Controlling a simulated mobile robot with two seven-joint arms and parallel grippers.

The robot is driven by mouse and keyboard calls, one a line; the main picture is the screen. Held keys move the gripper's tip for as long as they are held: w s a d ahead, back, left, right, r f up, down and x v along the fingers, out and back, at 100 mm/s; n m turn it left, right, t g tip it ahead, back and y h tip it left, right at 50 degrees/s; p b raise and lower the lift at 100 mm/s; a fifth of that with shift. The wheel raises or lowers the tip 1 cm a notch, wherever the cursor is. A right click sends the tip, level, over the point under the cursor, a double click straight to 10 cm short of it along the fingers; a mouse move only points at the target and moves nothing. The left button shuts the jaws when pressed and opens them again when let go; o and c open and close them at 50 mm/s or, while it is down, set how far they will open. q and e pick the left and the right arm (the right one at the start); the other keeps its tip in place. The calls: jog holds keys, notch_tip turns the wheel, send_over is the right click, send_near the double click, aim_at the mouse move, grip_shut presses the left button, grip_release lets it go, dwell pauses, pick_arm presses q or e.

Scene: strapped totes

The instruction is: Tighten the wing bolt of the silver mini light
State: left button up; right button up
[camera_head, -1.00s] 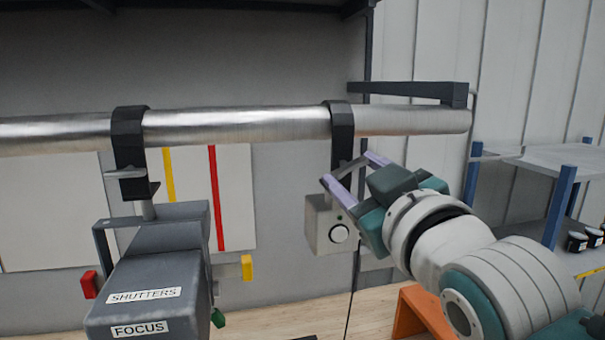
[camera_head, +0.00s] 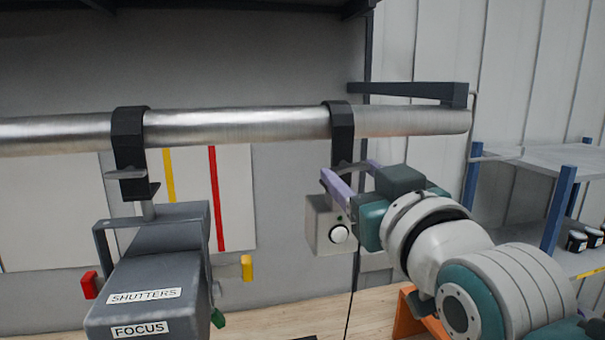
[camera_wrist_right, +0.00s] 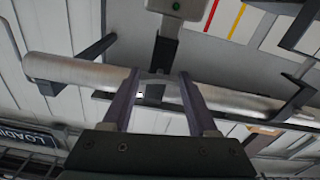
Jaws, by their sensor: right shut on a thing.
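The silver mini light (camera_head: 324,224), a small pale box with a round white knob, hangs below the right end of the pipe from a black hook clamp (camera_head: 341,120). My right gripper (camera_head: 348,170) is at the clamp's lower part, just above the light's body. In the right wrist view its two purple fingers (camera_wrist_right: 157,84) are shut on the grey wing bolt (camera_wrist_right: 156,76), one at each end of its wing. The clamp (camera_wrist_right: 163,60) runs behind the bolt there. In the head view the bolt is mostly hidden by the fingers. My left gripper is not in view.
The metal pipe (camera_head: 235,126) crosses the view, with a dark bracket (camera_head: 410,91) at its right end. A larger dark grey light (camera_head: 150,285) labelled SHUTTERS and FOCUS hangs at left. A shelf unit (camera_head: 560,160) stands at right. The wall is behind.

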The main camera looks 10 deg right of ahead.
jog(key=o, duration=1.4)
jog(key=s+b, duration=0.1)
jog(key=s, duration=0.2)
jog(key=s+b, duration=0.1)
jog(key=s, duration=0.2)
jog(key=s+b, duration=0.2)
jog(key=s, duration=0.2)
jog(key=shift+d+f, duration=0.2)
jog(key=shift+f, duration=0.05)
